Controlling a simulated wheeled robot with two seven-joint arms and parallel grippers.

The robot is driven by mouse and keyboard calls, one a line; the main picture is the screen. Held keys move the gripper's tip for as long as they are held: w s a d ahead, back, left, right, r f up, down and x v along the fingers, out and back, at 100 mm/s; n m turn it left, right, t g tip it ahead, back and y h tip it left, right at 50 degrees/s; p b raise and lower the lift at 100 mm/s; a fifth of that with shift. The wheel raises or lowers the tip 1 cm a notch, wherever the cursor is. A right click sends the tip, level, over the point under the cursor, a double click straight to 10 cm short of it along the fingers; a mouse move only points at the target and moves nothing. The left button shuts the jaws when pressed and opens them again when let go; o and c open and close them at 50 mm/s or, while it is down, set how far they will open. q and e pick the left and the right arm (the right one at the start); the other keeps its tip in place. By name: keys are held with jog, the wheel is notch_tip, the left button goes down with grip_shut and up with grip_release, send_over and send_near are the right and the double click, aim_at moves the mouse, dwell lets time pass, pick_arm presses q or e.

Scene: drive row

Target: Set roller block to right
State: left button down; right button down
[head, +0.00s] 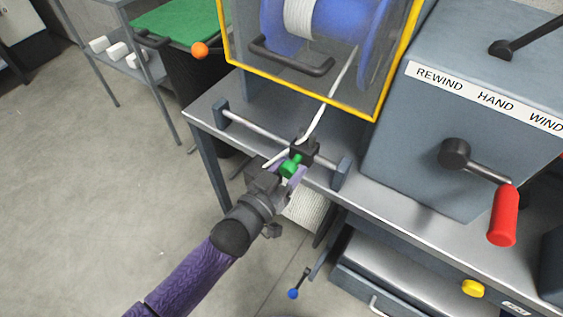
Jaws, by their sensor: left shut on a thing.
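The roller block (304,150) is a small black block on a horizontal grey rail (260,130) at the front of the bench. It sits right of the rail's middle, with a short gap to the right end bracket (341,174). A green knob (291,166) sticks out from its front. My left gripper (287,174) is shut on the green knob, and its fingers partly hide it. A white strand runs down from the spool past the block. My right gripper is not in view.
A yellow-framed clear guard (377,108) with a dark handle (290,58) covers the blue spool (330,20) above the rail. A grey box labelled REWIND HAND WIND (430,130) with a red-handled crank (503,215) stands at right. Floor at left is clear.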

pick_arm(q)
jog(key=c, duration=0.6)
grip_release()
jog(key=shift+s+d+f, duration=0.1)
jog(key=shift+s+d, duration=0.05)
jog(key=shift+o, duration=1.4)
jog(key=shift+d, duration=0.1)
jog(key=shift+o, duration=0.7)
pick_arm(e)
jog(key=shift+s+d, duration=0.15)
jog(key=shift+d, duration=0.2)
pick_arm(q)
jog(key=shift+s+a, duration=0.3)
jog(key=p+v, duration=0.3)
jog(key=v, duration=0.6)
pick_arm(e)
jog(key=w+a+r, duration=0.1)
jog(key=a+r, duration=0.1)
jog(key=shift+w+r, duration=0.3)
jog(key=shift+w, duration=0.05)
pick_arm(q)
jog(key=shift+a, duration=0.1)
